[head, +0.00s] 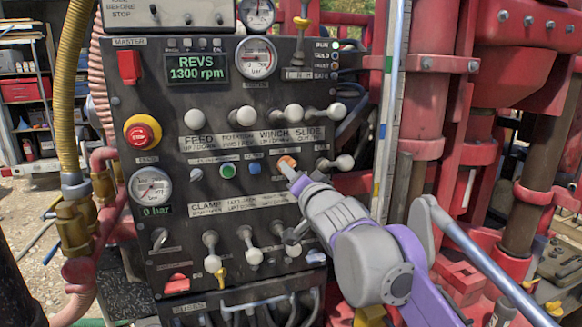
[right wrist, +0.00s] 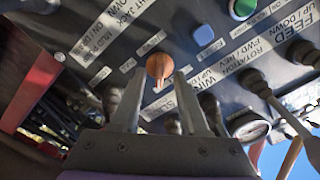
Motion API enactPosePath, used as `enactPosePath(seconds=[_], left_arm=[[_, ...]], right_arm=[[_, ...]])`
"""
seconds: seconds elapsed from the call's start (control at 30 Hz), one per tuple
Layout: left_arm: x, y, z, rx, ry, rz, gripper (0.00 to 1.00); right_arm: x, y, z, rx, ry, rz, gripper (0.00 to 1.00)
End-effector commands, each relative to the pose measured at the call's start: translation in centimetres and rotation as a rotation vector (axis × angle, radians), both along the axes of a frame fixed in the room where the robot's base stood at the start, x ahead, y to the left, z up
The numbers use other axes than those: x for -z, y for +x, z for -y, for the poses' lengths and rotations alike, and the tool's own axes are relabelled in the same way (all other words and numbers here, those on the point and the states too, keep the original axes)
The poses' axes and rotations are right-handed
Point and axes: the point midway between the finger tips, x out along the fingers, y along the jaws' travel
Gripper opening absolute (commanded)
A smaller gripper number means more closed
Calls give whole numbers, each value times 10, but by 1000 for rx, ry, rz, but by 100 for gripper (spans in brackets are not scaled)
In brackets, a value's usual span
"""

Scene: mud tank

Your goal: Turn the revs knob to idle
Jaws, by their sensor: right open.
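The dark control panel (head: 120,100) has a green display reading REVS 1300 rpm (head: 196,70). A small orange knob (head: 287,162) sits on the panel's right half; in the right wrist view the orange knob (right wrist: 159,68) has a pointed lower end. I take it for the revs knob, but its label is not readable. My right gripper (head: 292,174) reaches it from the lower right. In the right wrist view, my right gripper's fingertips (right wrist: 160,76) are open, one on each side of the knob; I cannot tell whether they touch it. My left gripper is not in view.
White-knobbed levers (head: 244,115) stand out above the orange knob, and more levers (head: 250,254) below. A green button (head: 228,170) and blue button (head: 254,168) lie to its left. A red emergency stop (head: 142,132) is at far left. Red machinery (head: 430,110) crowds the right.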

Motion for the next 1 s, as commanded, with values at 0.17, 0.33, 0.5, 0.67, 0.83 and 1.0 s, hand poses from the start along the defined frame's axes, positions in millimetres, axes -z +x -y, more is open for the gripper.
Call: enactPosePath(seconds=[0.17, 0.33, 0.5, 0.67, 0.83, 1.0], left_arm=[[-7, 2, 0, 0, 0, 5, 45], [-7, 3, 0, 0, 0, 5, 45], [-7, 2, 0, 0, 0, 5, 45], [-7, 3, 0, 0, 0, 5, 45], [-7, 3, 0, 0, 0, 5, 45], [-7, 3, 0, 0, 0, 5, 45]], right_arm=[[-1, 18, -6, 0, 0, 0, 44], [0, 22, -7, 0, 0, 0, 44], [1, 22, -7, 1, -1, 0, 44], [1, 22, -7, 1, -1, 0, 20], [1, 22, -7, 1, -1, 0, 0], [1, 22, -7, 1, -1, 0, 0]])
